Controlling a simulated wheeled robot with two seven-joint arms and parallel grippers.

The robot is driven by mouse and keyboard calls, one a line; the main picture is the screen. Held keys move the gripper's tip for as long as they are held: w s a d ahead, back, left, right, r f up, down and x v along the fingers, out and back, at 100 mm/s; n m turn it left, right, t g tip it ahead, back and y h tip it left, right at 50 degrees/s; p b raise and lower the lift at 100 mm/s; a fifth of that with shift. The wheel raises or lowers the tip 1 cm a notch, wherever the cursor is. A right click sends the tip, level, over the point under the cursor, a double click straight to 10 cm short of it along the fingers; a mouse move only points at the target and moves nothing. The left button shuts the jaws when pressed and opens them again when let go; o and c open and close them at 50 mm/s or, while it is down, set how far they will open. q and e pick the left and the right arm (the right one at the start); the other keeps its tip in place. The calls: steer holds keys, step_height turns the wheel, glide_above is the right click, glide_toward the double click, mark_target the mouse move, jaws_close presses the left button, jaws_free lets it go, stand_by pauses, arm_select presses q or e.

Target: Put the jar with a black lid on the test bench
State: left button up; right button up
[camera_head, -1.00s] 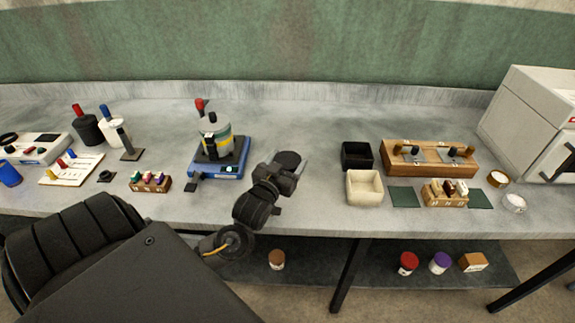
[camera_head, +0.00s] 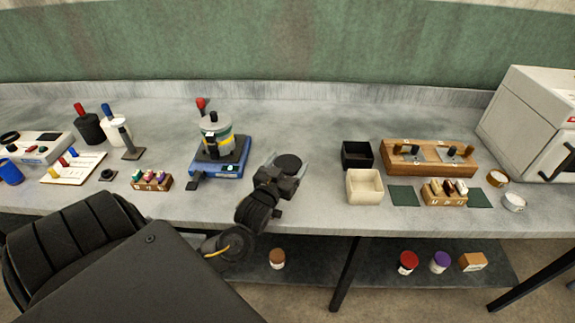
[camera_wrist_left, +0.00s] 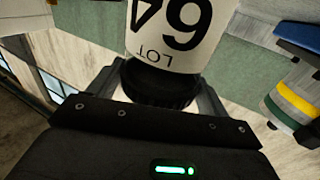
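A jar with a black lid (camera_wrist_left: 160,84) is close up in the left wrist view, upside down there, with a white label reading "LOT 64". In the head view its round black lid (camera_head: 288,161) shows, while its body is mostly hidden by my gripper. My left gripper (camera_head: 286,172) has its fingers on both sides of the jar near the lid and appears shut on it. It is over the front part of the grey bench (camera_head: 310,215); I cannot tell whether the jar touches the bench. My right gripper is not in view.
A blue device (camera_head: 232,170) bearing a striped container (camera_head: 213,139) stands left of my gripper. Black (camera_head: 357,154) and cream (camera_head: 364,187) open boxes and a wooden rack (camera_head: 428,158) stand right. The bench between gripper and boxes is clear. Several items lie on the lower shelf.

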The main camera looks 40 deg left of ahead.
arm_select(q)
steer(key=shift+o, duration=1.2)
steer(key=shift+s+d+f, duration=0.1)
steer(key=shift+d+f, duration=0.05)
steer(key=shift+f, duration=0.35)
steer(key=shift+s+d+f, duration=0.1)
steer(key=shift+f, duration=0.35)
steer(key=shift+w+r, duration=0.1)
steer(key=shift+r, duration=0.05)
steer(key=shift+w+r, duration=0.1)
steer(key=shift+r, duration=0.35)
steer(key=v, duration=0.3)
steer(key=b+v, duration=0.1)
steer(key=v, duration=0.6)
steer(key=shift+s+a+r, duration=0.15)
steer(key=shift+s+r, duration=0.1)
steer(key=shift+s, duration=0.15)
steer(key=shift+s+r, duration=0.2)
steer(key=shift+s, duration=0.35)
steer(key=shift+w, duration=0.1)
